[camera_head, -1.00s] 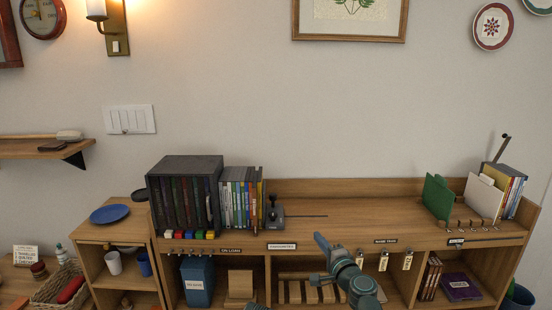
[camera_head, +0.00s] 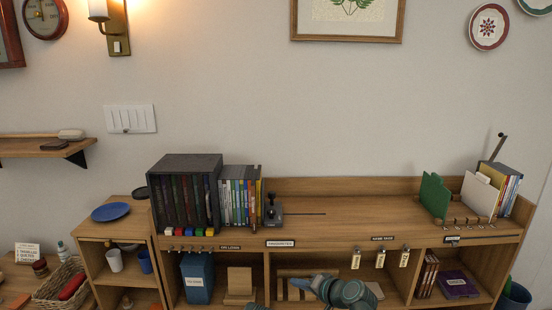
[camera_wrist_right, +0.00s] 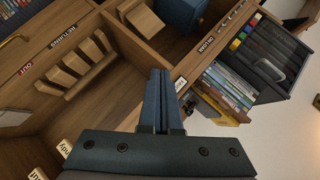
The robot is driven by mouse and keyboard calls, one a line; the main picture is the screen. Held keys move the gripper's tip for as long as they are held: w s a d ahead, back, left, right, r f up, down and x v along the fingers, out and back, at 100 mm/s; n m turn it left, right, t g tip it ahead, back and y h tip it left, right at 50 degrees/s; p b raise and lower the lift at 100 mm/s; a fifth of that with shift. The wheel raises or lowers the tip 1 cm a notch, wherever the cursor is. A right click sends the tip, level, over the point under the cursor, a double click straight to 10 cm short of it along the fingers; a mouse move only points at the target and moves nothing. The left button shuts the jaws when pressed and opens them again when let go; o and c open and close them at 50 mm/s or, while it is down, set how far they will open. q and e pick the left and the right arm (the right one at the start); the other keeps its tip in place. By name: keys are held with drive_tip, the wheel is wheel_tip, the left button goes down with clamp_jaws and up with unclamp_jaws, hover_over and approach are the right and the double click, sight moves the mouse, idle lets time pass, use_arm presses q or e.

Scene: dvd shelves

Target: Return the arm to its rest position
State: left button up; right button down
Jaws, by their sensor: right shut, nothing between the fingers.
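My right arm shows at the bottom centre of the head view, low in front of the shelf unit (camera_head: 340,215). My right gripper (camera_head: 296,283) points left there, in front of the lower middle compartment. In the right wrist view the right gripper (camera_wrist_right: 161,82) has its two blue fingers pressed together, with nothing between them. It is apart from the shelf contents. My left gripper is not visible; only a small dark teal piece, perhaps of my left arm, shows at the bottom edge of the head view.
A dark case of DVDs (camera_head: 187,195) and a row of DVDs (camera_head: 240,200) stand on the top left. A green divider (camera_head: 434,194) stands right. A blue bin (camera_head: 197,277) and a slotted wooden rack (camera_wrist_right: 80,65) sit in lower compartments. The middle top is mostly clear.

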drive_tip(key=s+d+f+n+g+h, duration=0.5)
drive_tip(key=s+d+f+g+h, duration=0.4)
drive_tip(key=s, duration=0.6)
drive_tip(key=s+a+r+n+p, duration=0.3)
drive_tip(key=s+a+r+p, duration=0.2)
drive_tip(key=a, duration=0.4)
drive_tip(key=shift+s+a+n+g+p, duration=0.3)
drive_tip(key=shift+s+p, duration=0.25)
drive_tip(key=shift+p, duration=0.55)
